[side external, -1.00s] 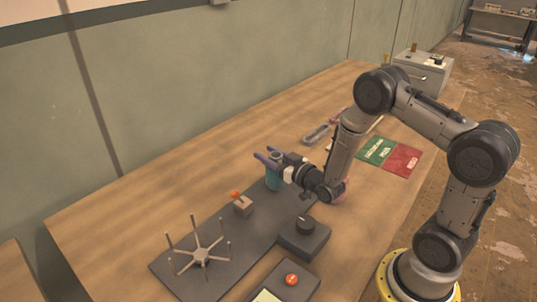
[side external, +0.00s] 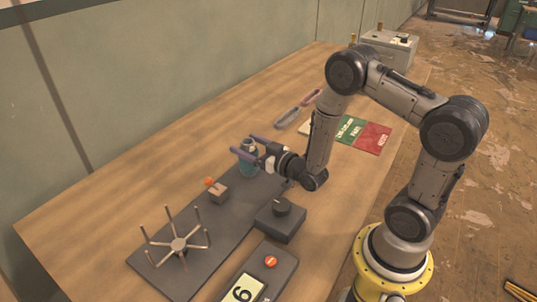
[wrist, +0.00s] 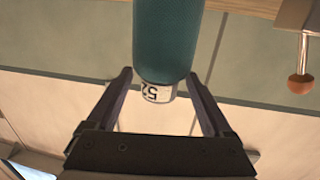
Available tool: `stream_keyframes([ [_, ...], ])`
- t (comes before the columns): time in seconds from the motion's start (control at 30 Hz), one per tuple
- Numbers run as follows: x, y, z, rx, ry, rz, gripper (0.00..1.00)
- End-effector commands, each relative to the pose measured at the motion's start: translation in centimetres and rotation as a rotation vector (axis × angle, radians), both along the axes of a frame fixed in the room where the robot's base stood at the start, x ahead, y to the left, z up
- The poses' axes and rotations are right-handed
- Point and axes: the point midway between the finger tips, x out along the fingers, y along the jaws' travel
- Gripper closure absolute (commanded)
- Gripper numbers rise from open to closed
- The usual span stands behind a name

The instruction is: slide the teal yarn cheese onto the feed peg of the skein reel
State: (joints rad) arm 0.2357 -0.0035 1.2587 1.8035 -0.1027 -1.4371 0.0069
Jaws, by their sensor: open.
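The teal yarn cheese (side external: 248,168) stands upright at the far end of the skein reel's dark base (side external: 215,222), with a grey core at its top. My gripper (side external: 245,146) is level with its upper part, fingers open on either side. In the wrist view, the teal cheese (wrist: 167,40) lies between the open fingers (wrist: 159,75), with gaps at both sides and a white label marked 52 on its core end. The feed peg is not visible, so I cannot tell whether the cheese is on it. The reel's spoked wheel (side external: 179,243) stands at the near end.
A small block with an orange knob (side external: 218,193) sits between wheel and cheese. A dark box with a knob (side external: 281,220) and a box with an orange button (side external: 270,263) stand to the right. Green and red cards (side external: 372,138) lie behind my arm. The table's left is clear.

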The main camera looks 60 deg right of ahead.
Motion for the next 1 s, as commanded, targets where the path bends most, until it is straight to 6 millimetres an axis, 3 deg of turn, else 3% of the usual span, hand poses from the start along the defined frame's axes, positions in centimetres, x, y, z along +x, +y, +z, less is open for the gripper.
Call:
stream_keyframes([
  [0.3, -6.9, 0.8, 0.4, -0.001, 0.001, -0.002, 0.15],
  [0.5, -9.6, 1.2, 0.5, 0.000, 0.000, -0.002, 0.15],
  [1.0, -10.5, 1.4, 0.6, 0.000, -0.001, 0.001, 0.15],
])
